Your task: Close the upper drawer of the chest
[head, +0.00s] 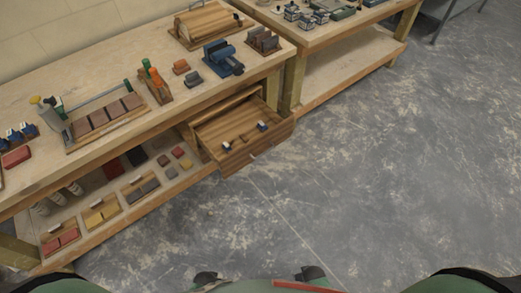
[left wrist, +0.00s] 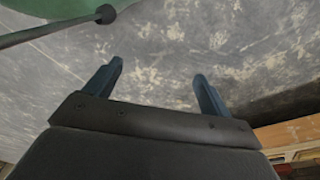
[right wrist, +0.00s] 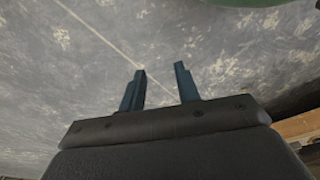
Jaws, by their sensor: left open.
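In the head view, a wooden drawer (head: 279,134) stands pulled out from under the right end of the workbench, its front toward the open floor. It holds a few small blue-and-white items and brown pieces. The chest (head: 196,140) around it is mostly hidden by the bench top and the drawer, and I cannot make out a second drawer. My left gripper (left wrist: 160,78) is open and empty over bare floor in the left wrist view. My right gripper (right wrist: 160,72) is open, with a narrower gap, and empty in the right wrist view. Neither gripper touches the drawer.
The workbench (head: 75,160) carries a vise (head: 222,58), a wooden box (head: 207,24) and a rack of blocks (head: 107,116). Its lower shelf (head: 150,196) holds trays of coloured blocks. A second bench (head: 335,77) stands at the back right. The grey floor (head: 380,180) before the drawer is clear.

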